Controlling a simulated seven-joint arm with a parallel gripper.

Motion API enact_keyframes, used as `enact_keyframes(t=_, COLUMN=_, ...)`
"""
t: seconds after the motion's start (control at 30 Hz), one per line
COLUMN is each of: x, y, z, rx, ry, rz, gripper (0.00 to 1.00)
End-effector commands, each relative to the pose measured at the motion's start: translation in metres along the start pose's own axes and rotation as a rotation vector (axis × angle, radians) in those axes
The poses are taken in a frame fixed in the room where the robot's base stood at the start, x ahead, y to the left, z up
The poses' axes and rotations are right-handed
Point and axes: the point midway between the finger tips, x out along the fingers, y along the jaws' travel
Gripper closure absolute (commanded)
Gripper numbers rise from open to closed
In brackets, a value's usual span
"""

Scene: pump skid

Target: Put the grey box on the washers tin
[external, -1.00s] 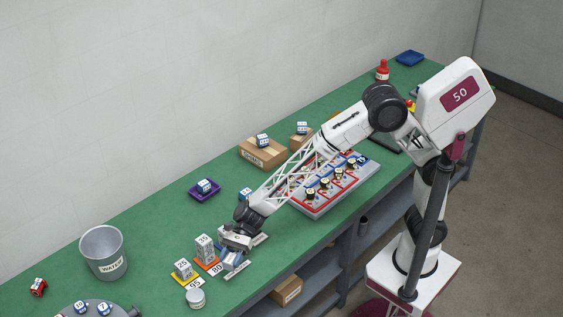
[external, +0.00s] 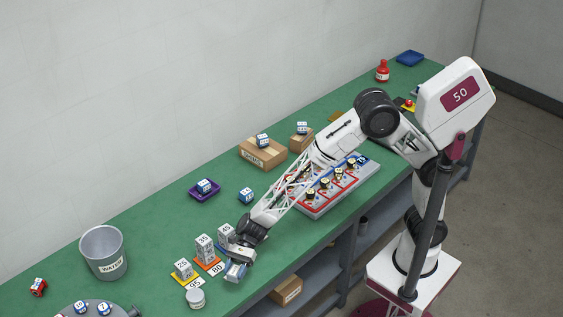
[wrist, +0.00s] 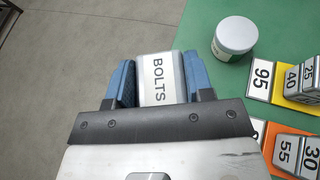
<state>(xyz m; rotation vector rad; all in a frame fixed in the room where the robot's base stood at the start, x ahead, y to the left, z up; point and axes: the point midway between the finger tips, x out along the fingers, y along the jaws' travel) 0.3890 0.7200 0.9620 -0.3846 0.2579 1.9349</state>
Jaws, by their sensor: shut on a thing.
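My gripper (wrist: 160,80) is shut on a grey box (wrist: 157,68) marked BOLTS, with one blue finger on each side of it. In the external view my gripper (external: 236,268) is low at the bench's near edge, to the right of the numbered blocks. The box there is mostly hidden by the fingers. A round, light grey tin (external: 195,298) with a pale lid stands on the bench to the left of my gripper. It also shows in the wrist view (wrist: 236,36), right of the held box and apart from it. Its label cannot be read.
Numbered grey blocks (external: 205,248) stand on coloured cards beside my gripper. A grey bucket (external: 103,253) stands farther left. A switch panel (external: 325,188) lies under my arm. The bench (external: 150,270) has free green surface around the tin; bare floor shows beyond its edge.

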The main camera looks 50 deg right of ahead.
Motion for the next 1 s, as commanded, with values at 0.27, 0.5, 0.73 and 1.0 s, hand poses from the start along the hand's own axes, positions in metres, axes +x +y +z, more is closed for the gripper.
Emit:
enact_keyframes(t=0.27, x=0.01, y=-0.012, z=0.002, rx=0.0, ry=0.0, rz=0.0, gripper=0.79)
enact_keyframes(t=0.5, x=0.029, y=-0.036, z=0.007, rx=-0.001, ry=0.0, rz=0.0, gripper=0.79)
enact_keyframes(t=0.73, x=0.048, y=-0.06, z=0.011, rx=0.001, ry=0.0, rz=0.0, gripper=0.79)
enact_keyframes(t=1.0, x=0.07, y=-0.088, z=0.017, rx=0.001, ry=0.0, rz=0.0, gripper=0.79)
